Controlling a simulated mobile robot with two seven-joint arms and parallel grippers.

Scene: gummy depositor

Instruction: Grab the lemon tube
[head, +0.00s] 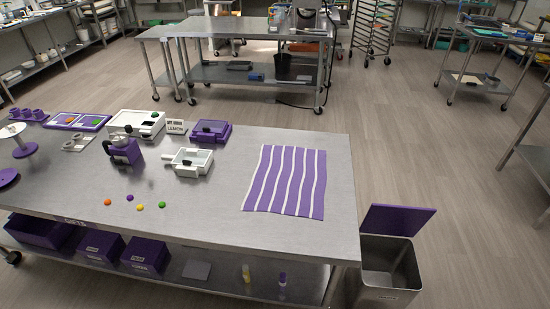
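A small yellowish tube (246,273) stands upright on the lower shelf of the near steel table, right of the middle. Its label is too small to read; its yellow color fits lemon. A similar purple tube (282,280) stands a little to its right. A small white sign (176,127) on the tabletop reads LEMON. Neither of my grippers is in view.
The steel table (240,225) carries a striped purple cloth (286,181), a white tray (187,162), a purple machine (124,151) and several colored gummies. Purple bins (146,255) fill the shelf's left.

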